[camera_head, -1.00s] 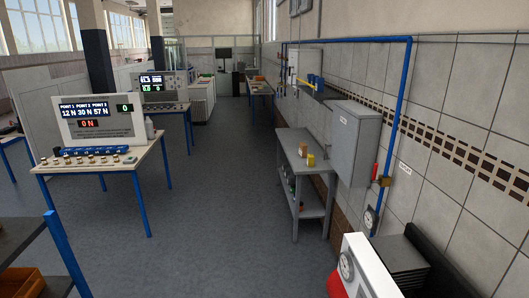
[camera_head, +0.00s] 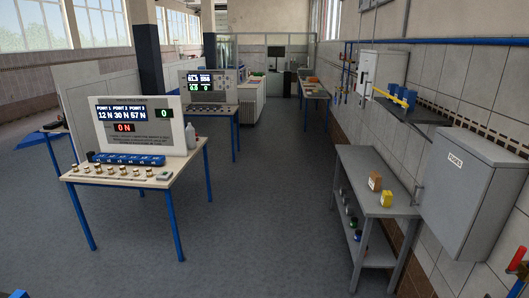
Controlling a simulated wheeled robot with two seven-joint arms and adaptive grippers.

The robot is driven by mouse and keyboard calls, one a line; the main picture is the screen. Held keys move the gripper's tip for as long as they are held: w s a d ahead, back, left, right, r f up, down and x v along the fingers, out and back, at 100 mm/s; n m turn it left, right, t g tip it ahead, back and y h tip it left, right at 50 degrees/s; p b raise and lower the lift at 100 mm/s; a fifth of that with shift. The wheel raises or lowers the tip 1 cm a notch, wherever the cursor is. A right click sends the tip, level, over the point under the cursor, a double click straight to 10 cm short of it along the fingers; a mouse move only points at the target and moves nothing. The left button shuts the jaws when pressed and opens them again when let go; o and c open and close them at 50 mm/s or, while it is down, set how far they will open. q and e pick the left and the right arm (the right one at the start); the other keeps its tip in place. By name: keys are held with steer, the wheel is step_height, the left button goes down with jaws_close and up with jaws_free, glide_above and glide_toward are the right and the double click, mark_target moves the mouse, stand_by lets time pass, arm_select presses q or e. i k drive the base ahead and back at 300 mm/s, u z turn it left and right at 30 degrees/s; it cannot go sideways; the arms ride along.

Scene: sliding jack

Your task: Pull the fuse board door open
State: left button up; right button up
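A grey metal wall cabinet (camera_head: 476,195) with a small white label hangs on the right wall, and it looks like the fuse board. Its door appears shut. Neither of my grippers can be made out in the head view.
A grey two-tier bench (camera_head: 367,192) with small boxes on top stands left of the cabinet. A table (camera_head: 135,184) with a display panel stands at left. A red-handled valve (camera_head: 517,259) is at the right edge. The floor (camera_head: 260,235) between is clear.

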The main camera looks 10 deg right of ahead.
mark_target(455, 183)
steer(key=z, duration=0.1)
steer(key=i, duration=2)
steer(key=z, duration=1)
steer(key=i, duration=1.9)
steer(key=z, duration=0.75)
